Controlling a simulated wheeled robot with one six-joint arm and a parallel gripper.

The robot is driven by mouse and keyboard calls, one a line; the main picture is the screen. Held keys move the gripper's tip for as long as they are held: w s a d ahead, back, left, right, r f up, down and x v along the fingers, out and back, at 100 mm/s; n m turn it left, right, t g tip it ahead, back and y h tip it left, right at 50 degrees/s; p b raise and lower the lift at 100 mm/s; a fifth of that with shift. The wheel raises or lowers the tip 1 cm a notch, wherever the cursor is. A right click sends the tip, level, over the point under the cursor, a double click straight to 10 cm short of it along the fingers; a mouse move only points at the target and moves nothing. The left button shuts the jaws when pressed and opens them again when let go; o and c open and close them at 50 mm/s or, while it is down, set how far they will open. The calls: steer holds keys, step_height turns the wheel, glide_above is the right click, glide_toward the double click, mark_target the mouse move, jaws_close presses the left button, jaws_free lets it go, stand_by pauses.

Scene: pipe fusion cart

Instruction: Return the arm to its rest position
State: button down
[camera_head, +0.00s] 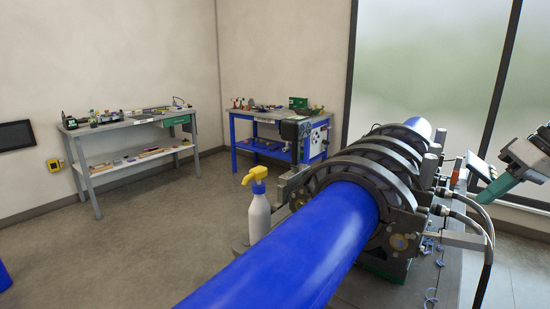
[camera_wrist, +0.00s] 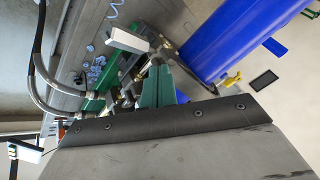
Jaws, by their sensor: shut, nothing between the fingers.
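My gripper (camera_head: 484,198) shows at the right edge of the head view, with green fingers pointing down and left. It hangs in the air to the right of the pipe fusion machine (camera_head: 405,215) and looks apart from it. In the wrist view my gripper (camera_wrist: 160,66) has its green fingers together, with nothing held. The blue pipe (camera_head: 300,245) runs through the machine's round dark clamps. It also shows at the upper right of the wrist view (camera_wrist: 225,40). Most of my arm is out of the head view.
A white spray bottle (camera_head: 259,212) with a yellow head stands left of the pipe. Black hoses (camera_head: 486,235) loop at the machine's right side. Blue shavings (camera_head: 431,245) lie on the cart. A grey workbench (camera_head: 130,124) and a blue workbench (camera_head: 240,133) stand behind open floor.

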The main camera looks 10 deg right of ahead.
steer(key=s+a+f+g+h, duration=0.1)
steer(key=s+a+f, duration=0.3)
steer(key=a, duration=0.5)
steer(key=s+a+f+m+g+h, duration=0.1)
steer(key=s+a+f+h, duration=0.2)
steer(key=s+a, duration=0.5)
steer(key=a+f, duration=0.1)
steer(key=a, duration=0.1)
steer(key=shift+a+f+m+g+h, duration=0.15)
steer(key=shift+a+m+g+h, duration=0.15)
steer(key=shift+g, duration=0.1)
steer(key=shift+s, duration=0.15)
